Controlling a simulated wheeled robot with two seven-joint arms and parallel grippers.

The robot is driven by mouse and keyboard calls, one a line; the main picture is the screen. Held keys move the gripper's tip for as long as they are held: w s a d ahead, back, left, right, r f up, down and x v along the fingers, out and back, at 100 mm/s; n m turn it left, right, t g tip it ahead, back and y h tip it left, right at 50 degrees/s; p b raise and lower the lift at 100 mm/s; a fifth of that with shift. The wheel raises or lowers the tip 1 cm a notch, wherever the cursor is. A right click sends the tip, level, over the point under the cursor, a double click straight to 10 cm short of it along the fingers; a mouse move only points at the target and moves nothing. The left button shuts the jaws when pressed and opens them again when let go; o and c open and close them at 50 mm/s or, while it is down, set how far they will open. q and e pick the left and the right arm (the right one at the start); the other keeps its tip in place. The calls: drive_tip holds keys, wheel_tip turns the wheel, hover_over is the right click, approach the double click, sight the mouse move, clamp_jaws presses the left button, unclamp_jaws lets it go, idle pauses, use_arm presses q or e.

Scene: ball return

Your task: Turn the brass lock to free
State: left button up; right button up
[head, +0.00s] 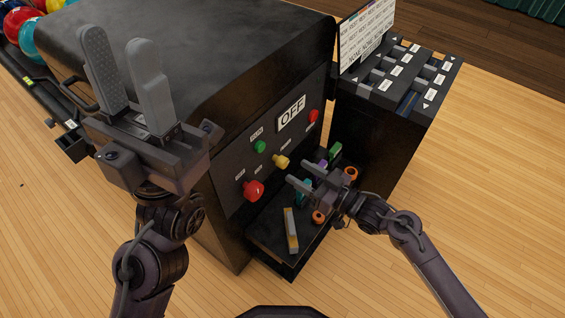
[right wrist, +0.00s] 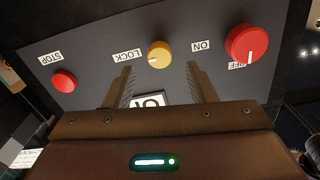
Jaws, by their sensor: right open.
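The brass lock (head: 281,161) is a yellow round knob on the dark front panel of the machine. It also shows in the right wrist view (right wrist: 160,52), between the LOCK and ON labels, with a pale mark on its side toward LOCK. My right gripper (head: 298,172) is open and empty in front of the panel. In the right wrist view its fingers (right wrist: 159,68) point at the panel, one to each side below the knob, apart from it. My left gripper (head: 119,38) is raised at the left, fingers apart and empty, away from the panel.
A large red knob (head: 253,190), a green button (head: 260,147) and a red STOP button (head: 314,115) flank the lock. Below, a black shelf (head: 268,232) holds several small tools. A cabinet (head: 385,120) stands at the right.

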sight(286, 164)
drive_tip(key=b+x, duration=0.1)
drive_tip(key=x, duration=0.4)
drive_tip(key=shift+w+a, duration=0.1)
drive_tip(key=c, duration=1)
